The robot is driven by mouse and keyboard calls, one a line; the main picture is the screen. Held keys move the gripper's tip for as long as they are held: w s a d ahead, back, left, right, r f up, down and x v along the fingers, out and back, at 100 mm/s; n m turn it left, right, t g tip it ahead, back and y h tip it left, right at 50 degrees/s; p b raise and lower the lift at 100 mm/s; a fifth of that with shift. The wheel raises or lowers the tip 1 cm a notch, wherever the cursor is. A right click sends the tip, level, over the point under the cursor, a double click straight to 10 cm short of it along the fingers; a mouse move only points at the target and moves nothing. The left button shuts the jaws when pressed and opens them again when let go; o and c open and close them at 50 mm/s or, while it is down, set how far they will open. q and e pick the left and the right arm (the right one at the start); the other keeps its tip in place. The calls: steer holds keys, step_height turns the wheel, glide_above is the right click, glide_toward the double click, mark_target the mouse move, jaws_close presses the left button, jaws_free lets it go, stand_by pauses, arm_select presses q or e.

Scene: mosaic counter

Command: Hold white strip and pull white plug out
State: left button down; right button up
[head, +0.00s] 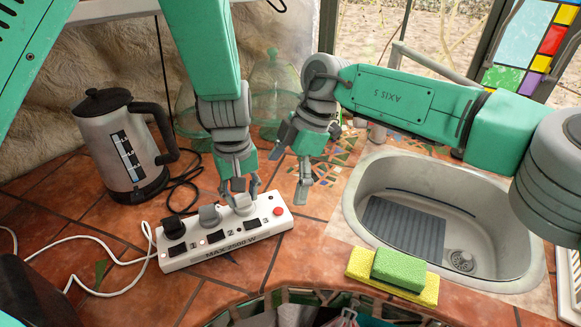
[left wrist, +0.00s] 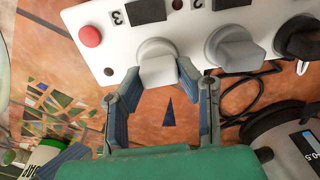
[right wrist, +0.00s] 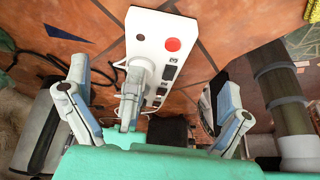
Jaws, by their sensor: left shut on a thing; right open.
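The white power strip (head: 232,238) lies on the tiled counter. It carries a black plug, a grey plug (head: 210,215) and the white plug (head: 243,204), which is nearest its red button. My left gripper (head: 241,192) points down and is shut on the white plug, shown between its fingers in the left wrist view (left wrist: 157,66). The plug appears to sit against the strip. My right gripper (head: 298,175) is open and empty, above the counter to the right of the strip. In the right wrist view, the strip (right wrist: 150,28) shows between the spread right fingers.
A kettle (head: 122,145) stands left of the strip, with a black cable beside it. White cords (head: 95,240) lie at the left. A sink (head: 440,210) is at the right, with a green sponge (head: 399,268) and a yellow sponge (head: 366,272) at its front edge. Glass domes stand behind my left gripper.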

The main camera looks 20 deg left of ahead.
mark_target(272, 208)
steer(key=x, duration=0.9)
steer(key=shift+s+a+f, duration=0.1)
steer(key=shift+f, duration=0.25)
steer(key=c, duration=1.1)
steer(key=o, duration=1.1)
steer(key=c, duration=0.7)
